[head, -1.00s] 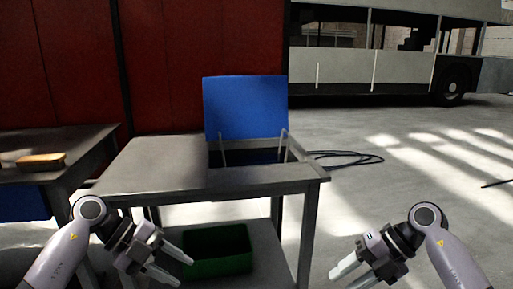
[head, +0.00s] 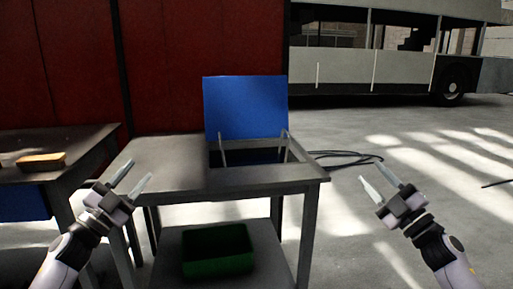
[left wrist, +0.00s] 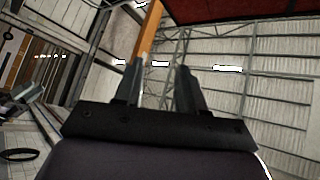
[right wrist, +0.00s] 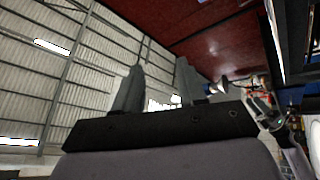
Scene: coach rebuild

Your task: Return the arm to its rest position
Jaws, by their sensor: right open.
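My left gripper (head: 133,182) is raised at the left front corner of the grey table, its fingers pointing up and away. It is open and empty, with a gap between the fingers in the left wrist view (left wrist: 160,85). My right gripper (head: 382,180) is raised over the floor to the right of the table, apart from everything. It is open and empty, and its parted fingers also show in the right wrist view (right wrist: 157,90). Neither gripper visibly touches anything.
The grey table (head: 165,165) has a compartment with a raised blue lid (head: 245,108). A green bin (head: 218,252) sits on its lower shelf. A side table (head: 85,150) at left holds a tan block (head: 41,161). A bus (head: 400,75) stands behind.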

